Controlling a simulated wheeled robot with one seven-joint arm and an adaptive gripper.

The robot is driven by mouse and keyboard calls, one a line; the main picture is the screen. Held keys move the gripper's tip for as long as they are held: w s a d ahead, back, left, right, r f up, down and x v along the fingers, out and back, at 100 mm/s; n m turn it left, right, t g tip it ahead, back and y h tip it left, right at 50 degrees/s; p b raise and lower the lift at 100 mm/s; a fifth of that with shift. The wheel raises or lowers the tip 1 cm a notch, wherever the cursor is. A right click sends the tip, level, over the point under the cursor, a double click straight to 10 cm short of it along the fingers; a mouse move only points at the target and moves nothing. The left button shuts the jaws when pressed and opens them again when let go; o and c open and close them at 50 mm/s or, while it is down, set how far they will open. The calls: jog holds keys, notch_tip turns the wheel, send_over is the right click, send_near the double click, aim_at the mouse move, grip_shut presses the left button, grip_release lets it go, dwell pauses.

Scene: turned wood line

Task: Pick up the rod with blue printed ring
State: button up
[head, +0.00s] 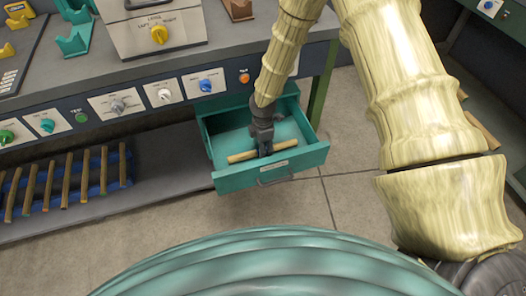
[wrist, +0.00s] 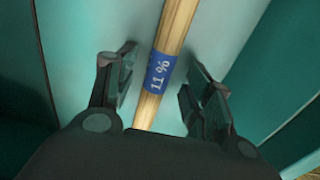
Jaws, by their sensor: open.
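The rod with the blue printed ring (wrist: 180,25) is a light wooden stick lying in the open teal drawer (head: 314,155). Its blue ring (wrist: 160,73) carries white print that reads "11 %". In the head view the rod (head: 242,157) lies across the drawer floor near the front wall, partly hidden by my gripper. My gripper (wrist: 158,88) is open, with one finger on each side of the rod at the blue ring and a visible gap to both fingers. In the head view my gripper (head: 264,146) reaches down inside the drawer.
The drawer walls stand close around my gripper. Several wooden rods lie on a blue rack (head: 82,190) on the lower shelf at left. A bench with a panel of knobs (head: 118,103) is above and behind the drawer. Bare floor (head: 345,195) lies to the right.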

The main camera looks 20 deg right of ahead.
jog(key=shift+f, duration=0.9)
grip_shut()
jog(key=shift+r, duration=0.1)
